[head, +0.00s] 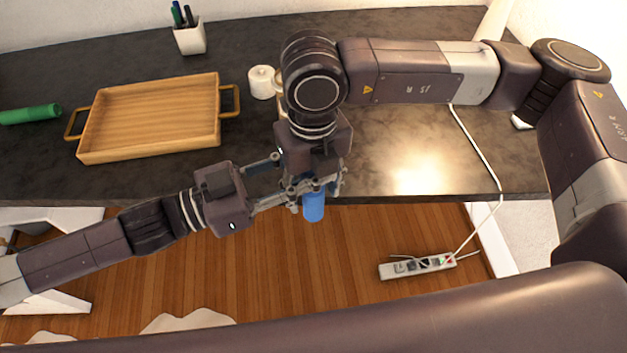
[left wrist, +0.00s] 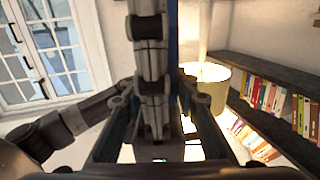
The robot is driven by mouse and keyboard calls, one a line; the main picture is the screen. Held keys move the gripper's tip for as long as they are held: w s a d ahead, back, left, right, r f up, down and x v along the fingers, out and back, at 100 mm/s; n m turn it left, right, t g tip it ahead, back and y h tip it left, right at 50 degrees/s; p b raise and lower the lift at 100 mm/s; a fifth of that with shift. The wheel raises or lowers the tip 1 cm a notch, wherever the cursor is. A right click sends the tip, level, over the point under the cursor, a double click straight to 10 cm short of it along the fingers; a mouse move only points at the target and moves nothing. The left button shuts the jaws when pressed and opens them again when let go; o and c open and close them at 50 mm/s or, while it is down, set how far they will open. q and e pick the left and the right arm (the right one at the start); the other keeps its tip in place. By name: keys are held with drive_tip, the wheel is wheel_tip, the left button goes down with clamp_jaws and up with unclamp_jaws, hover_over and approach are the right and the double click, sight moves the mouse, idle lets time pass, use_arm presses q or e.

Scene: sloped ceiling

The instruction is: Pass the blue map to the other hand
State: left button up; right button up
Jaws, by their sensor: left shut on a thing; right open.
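The blue map (head: 313,207) is a rolled blue tube. Its lower end shows in the head view, in front of the desk's front edge and above the floor. My left gripper (head: 293,191) comes in from the left and is shut on the map. My right gripper (head: 318,186) comes down from above at the same spot. Its open fingers are around or beside the map; I cannot tell which. The map's upper part is hidden by the right gripper. In the left wrist view a narrow blue strip of the map (left wrist: 172,30) shows behind dark finger parts.
The dark desk (head: 410,150) holds a wooden tray (head: 150,115) with handles, a green roll (head: 30,114), a white pen cup (head: 190,40) and a white roll (head: 262,82). A power strip (head: 417,265) lies on the floor, its white cable (head: 483,160) crossing the desk's right side.

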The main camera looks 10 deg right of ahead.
drive_tip(key=shift+c, duration=0.6)
drive_tip(key=c, duration=1)
use_arm(q)
drive_tip(key=o, duration=1.2)
use_arm(e)
drive_tip(key=shift+c, duration=0.6)
use_arm(q)
drive_tip(key=shift+a, duration=0.1)
